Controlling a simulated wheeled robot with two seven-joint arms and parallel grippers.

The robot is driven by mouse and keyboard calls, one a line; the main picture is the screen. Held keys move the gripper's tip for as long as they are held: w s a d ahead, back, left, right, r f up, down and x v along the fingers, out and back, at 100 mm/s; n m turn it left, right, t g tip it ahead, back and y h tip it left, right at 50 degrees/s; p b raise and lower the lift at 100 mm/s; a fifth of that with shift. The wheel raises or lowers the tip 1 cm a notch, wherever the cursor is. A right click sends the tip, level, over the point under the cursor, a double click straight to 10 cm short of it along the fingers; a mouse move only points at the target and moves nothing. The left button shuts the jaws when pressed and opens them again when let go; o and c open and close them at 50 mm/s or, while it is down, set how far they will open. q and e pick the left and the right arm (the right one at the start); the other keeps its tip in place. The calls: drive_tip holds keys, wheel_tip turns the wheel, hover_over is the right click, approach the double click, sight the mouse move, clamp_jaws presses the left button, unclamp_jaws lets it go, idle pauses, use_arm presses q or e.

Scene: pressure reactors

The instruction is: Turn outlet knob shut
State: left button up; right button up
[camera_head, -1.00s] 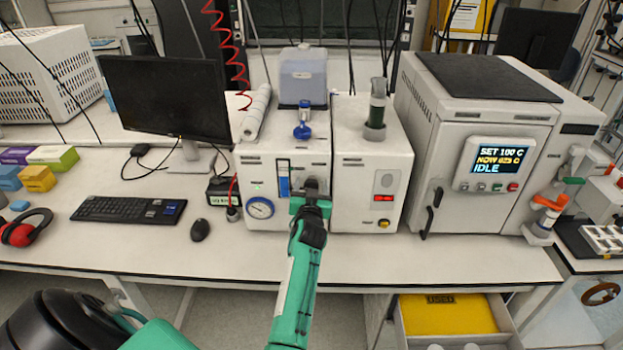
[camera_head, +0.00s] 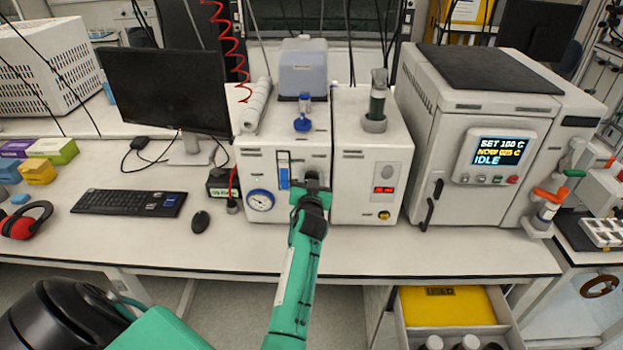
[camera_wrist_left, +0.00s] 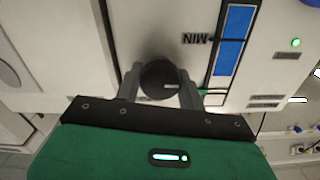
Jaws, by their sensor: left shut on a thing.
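The outlet knob is a dark round knob (camera_wrist_left: 160,80) on the white front panel, beside a blue level strip marked MIN. It shows in the left wrist view between the two fingers of my left gripper (camera_wrist_left: 162,88), which is shut on it. In the head view my left gripper (camera_head: 311,185) is at the front of the left white unit (camera_head: 262,165), right of the blue strip (camera_head: 284,176), and hides most of the knob. My right gripper is not in view.
A round gauge (camera_head: 260,200) sits left of my gripper. A second white unit (camera_head: 350,190) stands close on the right, and a large reactor (camera_head: 465,130) beyond it. A keyboard (camera_head: 130,202) and mouse (camera_head: 200,221) lie left. The bench front is mostly clear.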

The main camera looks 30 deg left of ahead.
use_arm(q)
drive_tip(key=m, duration=0.3)
drive_tip(key=shift+b, duration=0.35)
drive_tip(key=m, duration=0.2)
drive_tip(key=shift+m, duration=0.4)
drive_tip(key=m, duration=0.2)
drive_tip(key=shift+m, duration=0.4)
drive_tip(key=m, duration=0.2)
drive_tip(key=shift+m, duration=0.3)
drive_tip(key=m, duration=0.2)
drive_tip(key=shift+w+m, duration=0.1)
drive_tip(key=shift+m, duration=0.2)
drive_tip(key=shift+f+m+p, duration=0.1)
drive_tip(key=shift+m+p, duration=0.4)
drive_tip(key=shift+m, duration=0.6)
drive_tip(key=shift+d+m, duration=0.1)
drive_tip(key=shift+m, duration=0.7)
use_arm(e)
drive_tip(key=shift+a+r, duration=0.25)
use_arm(q)
drive_tip(key=shift+f, duration=0.1)
